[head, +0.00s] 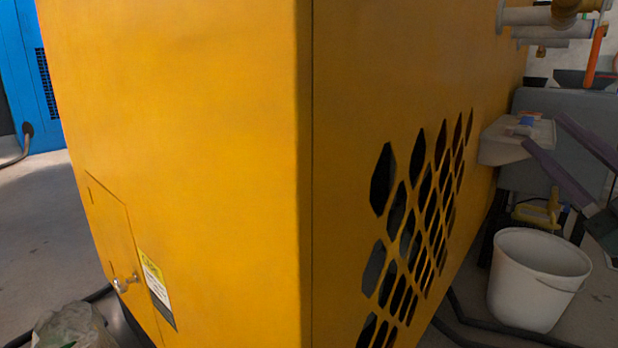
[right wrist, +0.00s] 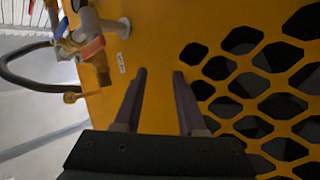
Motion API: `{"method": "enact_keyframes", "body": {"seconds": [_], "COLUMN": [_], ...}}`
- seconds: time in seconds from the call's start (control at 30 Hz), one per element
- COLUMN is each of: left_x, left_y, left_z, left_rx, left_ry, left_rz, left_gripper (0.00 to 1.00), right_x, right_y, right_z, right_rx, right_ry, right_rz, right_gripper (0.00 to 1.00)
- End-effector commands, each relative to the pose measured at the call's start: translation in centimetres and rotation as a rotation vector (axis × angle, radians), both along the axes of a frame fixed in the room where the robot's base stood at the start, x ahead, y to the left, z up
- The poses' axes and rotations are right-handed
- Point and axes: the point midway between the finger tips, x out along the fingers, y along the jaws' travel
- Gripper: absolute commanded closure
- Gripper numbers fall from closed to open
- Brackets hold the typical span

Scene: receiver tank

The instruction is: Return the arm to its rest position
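My right gripper (head: 542,130) is at the right edge of the head view, beside the yellow machine's vented side. Its two dark fingers are spread apart with nothing between them. In the right wrist view the gripper (right wrist: 159,72) is also open and empty, with the yellow panel (right wrist: 158,100) behind the fingers. Part of the right arm is cut off by the frame. My left gripper is in neither view.
The large yellow cabinet (head: 180,120) fills the middle. A white bucket (head: 530,285) stands at lower right, below a small white tray (head: 505,148). A valve with a red handle (right wrist: 92,48) is left of the fingers. A plastic bag (head: 72,328) lies lower left.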

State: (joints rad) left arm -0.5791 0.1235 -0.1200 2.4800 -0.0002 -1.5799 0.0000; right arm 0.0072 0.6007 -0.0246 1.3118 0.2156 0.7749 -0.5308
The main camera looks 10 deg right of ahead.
Motion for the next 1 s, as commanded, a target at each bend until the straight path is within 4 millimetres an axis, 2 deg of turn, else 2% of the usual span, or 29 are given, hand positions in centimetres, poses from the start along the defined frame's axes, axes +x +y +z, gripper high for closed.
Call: {"method": "enact_keyframes", "body": {"seconds": [0.13, 0.23, 0.37, 0.47, 0.63, 0.9, 0.97, 1.0], "left_x": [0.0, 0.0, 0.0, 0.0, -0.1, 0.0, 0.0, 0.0], "left_y": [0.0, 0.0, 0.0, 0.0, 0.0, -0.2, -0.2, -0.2], "left_z": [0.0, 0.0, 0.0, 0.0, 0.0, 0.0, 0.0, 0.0], "left_rx": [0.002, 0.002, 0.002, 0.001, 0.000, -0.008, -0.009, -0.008], "left_ry": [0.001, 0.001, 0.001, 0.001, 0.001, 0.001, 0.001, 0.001], "left_rz": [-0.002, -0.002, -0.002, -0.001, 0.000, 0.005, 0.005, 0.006], "left_gripper": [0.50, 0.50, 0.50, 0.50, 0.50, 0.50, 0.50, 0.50], "right_x": [0.7, -0.5, -4.1, -7.9, -14.2, -22.7, -24.2, -24.1], "right_y": [3.0, 4.7, 6.1, 6.7, 6.7, 6.0, 6.2, 7.2], "right_z": [-6.0, -10.2, -14.8, -17.3, -19.1, -18.8, -18.8, -19.2], "right_rx": [0.061, 0.093, 0.129, 0.148, 0.169, 0.188, 0.211, 0.268], "right_ry": [0.370, 0.618, 0.919, 1.125, 1.369, 1.614, 1.653, 1.662], "right_rz": [0.008, -0.021, -0.101, -0.189, -0.339, -0.559, -0.594, -0.577], "right_gripper": [0.60, 0.60, 0.60, 0.60, 0.60, 0.60, 0.60, 0.60]}}
